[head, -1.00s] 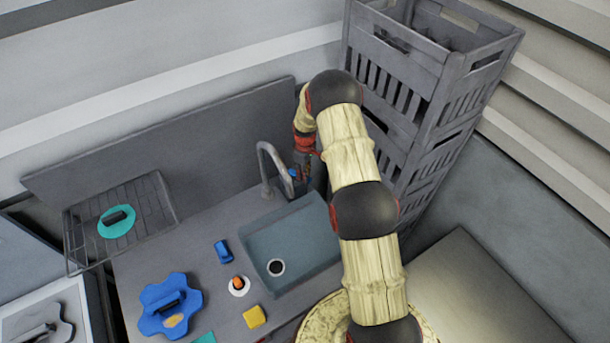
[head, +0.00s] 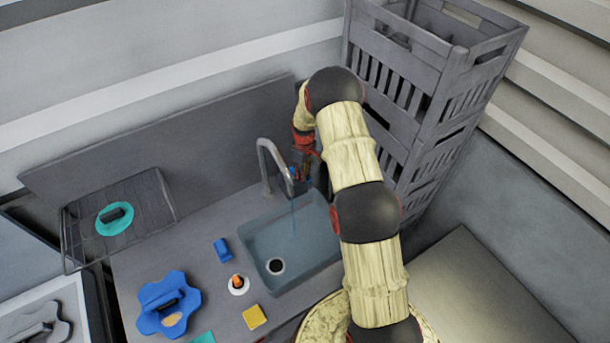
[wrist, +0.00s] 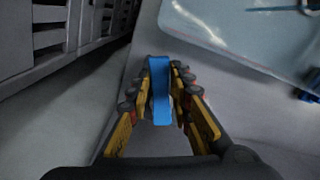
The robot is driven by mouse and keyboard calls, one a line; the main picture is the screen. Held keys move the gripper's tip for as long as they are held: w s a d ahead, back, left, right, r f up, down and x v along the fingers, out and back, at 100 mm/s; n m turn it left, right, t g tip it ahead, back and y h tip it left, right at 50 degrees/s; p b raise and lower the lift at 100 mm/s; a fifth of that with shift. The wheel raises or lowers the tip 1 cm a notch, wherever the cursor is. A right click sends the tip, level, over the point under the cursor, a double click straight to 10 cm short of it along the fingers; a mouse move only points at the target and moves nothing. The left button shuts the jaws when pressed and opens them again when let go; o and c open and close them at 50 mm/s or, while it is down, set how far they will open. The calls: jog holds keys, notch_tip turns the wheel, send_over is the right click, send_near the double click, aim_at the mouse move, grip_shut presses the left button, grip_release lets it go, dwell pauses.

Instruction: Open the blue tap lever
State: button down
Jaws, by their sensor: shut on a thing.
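The grey tap (head: 268,160) arches over the back of the sink basin (head: 262,240). A thin blue stream of water (head: 293,212) runs down from its spout into the basin. The blue tap lever (wrist: 159,88) stands between the fingers of my gripper (wrist: 160,92) in the wrist view, with a finger against each side. My gripper is shut on the lever. In the head view my gripper (head: 303,172) is at the tap's right side, and only a bit of blue shows there.
Tall grey crates (head: 420,100) stand close to the right of my arm. A wire rack (head: 150,200) with a teal disc (head: 115,218) is at the left.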

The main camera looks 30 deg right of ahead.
jog(key=m+b, duration=0.1)
jog(key=a+m+b, duration=0.1)
jog(key=shift+s+a+f+m, duration=0.1)
jog(key=shift+s+a+m, duration=0.05)
jog(key=shift+m, duration=0.15)
jog(key=shift+w+a+m+b, duration=0.1)
jog(key=shift+a+m+b, duration=0.7)
jog(key=shift+m, duration=0.55)
jog(key=shift+w+a+m+b, duration=0.15)
jog(key=shift+a+m+b, duration=0.45)
jog(key=shift+m+b, duration=0.6)
jog(key=shift+w+a+m+b, duration=0.1)
jog(key=shift+a+m+b, duration=0.6)
jog(key=shift+m, duration=0.85)
jog(key=c, duration=1.6)
grip_release()
